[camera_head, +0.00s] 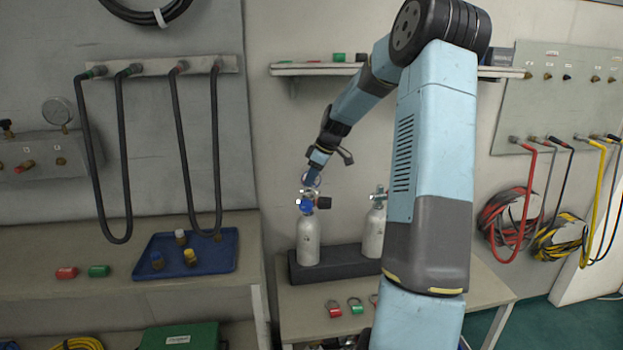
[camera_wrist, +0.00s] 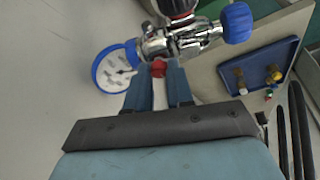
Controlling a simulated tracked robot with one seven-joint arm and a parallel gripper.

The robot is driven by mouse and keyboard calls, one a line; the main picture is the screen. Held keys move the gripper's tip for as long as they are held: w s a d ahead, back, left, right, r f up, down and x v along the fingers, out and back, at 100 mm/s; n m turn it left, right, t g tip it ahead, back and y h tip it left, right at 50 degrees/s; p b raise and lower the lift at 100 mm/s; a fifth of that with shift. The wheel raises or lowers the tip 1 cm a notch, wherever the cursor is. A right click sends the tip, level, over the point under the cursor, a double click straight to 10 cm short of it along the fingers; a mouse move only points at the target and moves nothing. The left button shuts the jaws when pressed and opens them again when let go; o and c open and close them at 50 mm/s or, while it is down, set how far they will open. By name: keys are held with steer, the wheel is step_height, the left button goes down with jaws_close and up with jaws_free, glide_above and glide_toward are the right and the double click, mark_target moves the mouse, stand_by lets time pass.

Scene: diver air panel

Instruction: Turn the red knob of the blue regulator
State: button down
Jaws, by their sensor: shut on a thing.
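The blue regulator (camera_head: 306,204) is mounted on top of the left grey cylinder (camera_head: 308,240), which stands upright in a dark block. In the wrist view the regulator's chrome body (camera_wrist: 172,42) carries a blue-rimmed white gauge (camera_wrist: 117,69) on the left and a blue knob (camera_wrist: 237,23) on the right. A small red knob (camera_wrist: 158,68) faces me at the body's near side. My gripper (camera_wrist: 158,82) is shut on this red knob, one finger on each side. In the head view my gripper (camera_head: 311,181) is at the regulator, small and partly merged with it.
A second cylinder (camera_head: 375,232) stands close on the right, partly behind my arm. A blue tray (camera_head: 150,270) with small fittings lies on the left bench. Black hoses (camera_head: 90,170) hang above it. A shelf (camera_head: 300,70) crosses the wall behind my arm.

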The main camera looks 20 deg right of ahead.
steer(key=c, duration=1)
jaws_free()
